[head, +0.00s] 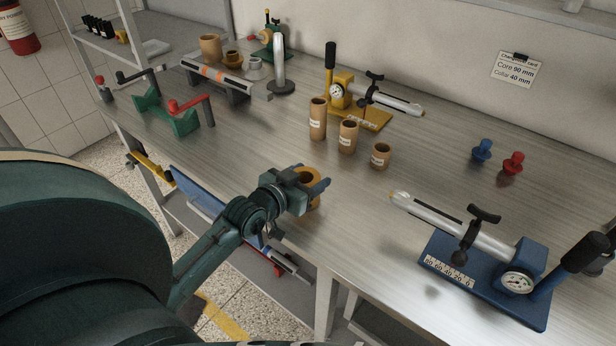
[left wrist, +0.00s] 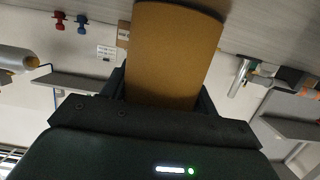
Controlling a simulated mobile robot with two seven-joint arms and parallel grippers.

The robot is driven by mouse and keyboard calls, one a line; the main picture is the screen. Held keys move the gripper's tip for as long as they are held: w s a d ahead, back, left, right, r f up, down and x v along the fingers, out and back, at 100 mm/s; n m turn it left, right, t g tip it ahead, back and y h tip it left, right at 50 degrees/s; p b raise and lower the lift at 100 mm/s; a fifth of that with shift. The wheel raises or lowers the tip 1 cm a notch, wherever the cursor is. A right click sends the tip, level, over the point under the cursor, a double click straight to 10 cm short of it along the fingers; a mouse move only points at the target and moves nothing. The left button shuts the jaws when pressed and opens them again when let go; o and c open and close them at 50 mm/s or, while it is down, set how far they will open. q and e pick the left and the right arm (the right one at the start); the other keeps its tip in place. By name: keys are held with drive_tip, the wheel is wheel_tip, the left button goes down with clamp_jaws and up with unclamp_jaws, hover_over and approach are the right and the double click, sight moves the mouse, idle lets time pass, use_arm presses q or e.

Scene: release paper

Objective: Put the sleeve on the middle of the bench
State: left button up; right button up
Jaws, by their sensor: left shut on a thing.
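The sleeve (head: 308,176) is a short orange-brown hollow tube near the bench's front edge in the head view. My left gripper (head: 316,187) is shut on it, with a finger showing at its right side. In the left wrist view the sleeve (left wrist: 170,52) fills the space between the fingers as a plain brown curved wall. Its lower part is partly hidden by the gripper, and I cannot tell whether it touches the bench. The bench (head: 350,215) is brushed grey metal, with open surface around the sleeve. My right gripper is not in view.
Three brown tubes of falling height (head: 347,137) stand just behind the sleeve. A yellow-based press (head: 365,115) is behind them. A blue-based gauge device (head: 487,275) lies to the right, with blue (head: 482,150) and red (head: 513,163) plugs beyond. Green cradles (head: 165,112) stand at left.

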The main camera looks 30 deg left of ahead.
use_arm(q)
drive_tip(key=shift+f, duration=0.1)
drive_tip(key=o, duration=1.1)
drive_tip(key=shift+c, duration=0.2)
drive_tip(key=shift+r, duration=0.2)
drive_tip(key=shift+s, duration=0.4)
drive_tip(key=v, duration=1.1)
drive_tip(key=shift+s+a, duration=0.1)
